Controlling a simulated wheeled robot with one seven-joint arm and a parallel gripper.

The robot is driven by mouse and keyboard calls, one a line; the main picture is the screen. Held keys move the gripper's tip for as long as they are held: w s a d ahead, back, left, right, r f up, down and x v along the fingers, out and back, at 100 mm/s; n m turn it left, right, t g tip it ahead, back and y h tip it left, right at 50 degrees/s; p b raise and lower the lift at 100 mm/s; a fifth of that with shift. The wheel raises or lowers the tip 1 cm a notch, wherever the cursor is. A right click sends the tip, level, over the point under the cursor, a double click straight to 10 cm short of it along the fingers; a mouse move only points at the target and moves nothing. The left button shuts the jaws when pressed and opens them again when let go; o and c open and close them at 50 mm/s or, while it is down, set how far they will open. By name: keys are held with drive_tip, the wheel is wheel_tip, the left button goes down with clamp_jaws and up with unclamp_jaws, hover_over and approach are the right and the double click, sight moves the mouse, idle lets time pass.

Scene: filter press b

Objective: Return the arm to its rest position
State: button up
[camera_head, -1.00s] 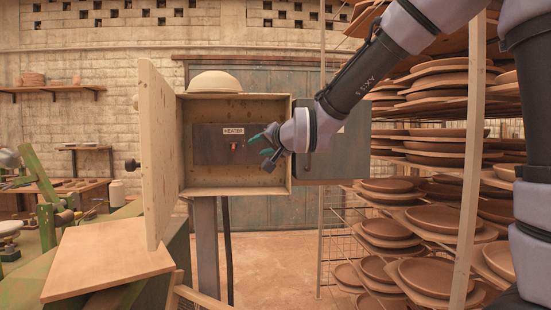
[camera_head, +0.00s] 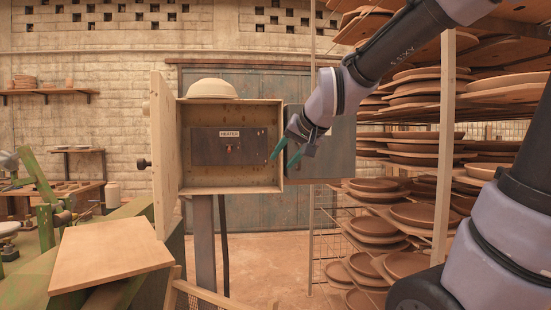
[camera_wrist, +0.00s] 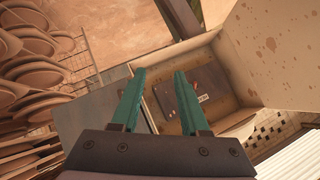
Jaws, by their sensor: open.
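My gripper (camera_head: 286,156) is open and empty, its green fingers apart, in front of the right edge of the open heater box (camera_head: 230,187). In the wrist view my gripper's fingertips (camera_wrist: 160,72) point toward the box, with a gap between them. Inside the box is a dark panel with a "HEATER" label (camera_head: 229,133) and a small switch (camera_head: 229,148); the switch position is too small to tell. The box's door (camera_head: 163,155) stands swung open to the left. My arm reaches in from the upper right.
A tall rack of clay plates (camera_head: 400,215) fills the right side, near my arm. A pale bowl (camera_head: 212,88) sits on top of the box. A board (camera_head: 108,253) lies on a green bench at lower left. Open floor (camera_head: 265,270) shows below the box.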

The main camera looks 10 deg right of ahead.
drive_tip(key=shift+s, duration=0.15)
drive_tip(key=s+d+f+g+h, duration=0.1)
drive_tip(key=s+d+f+g, duration=0.2)
drive_tip(key=s+d, duration=0.6)
drive_tip(key=s, duration=0.4)
drive_tip(key=shift+s+d+f+m, duration=0.15)
drive_tip(key=shift+d+f+m, duration=0.15)
drive_tip(key=shift+d+m, duration=0.1)
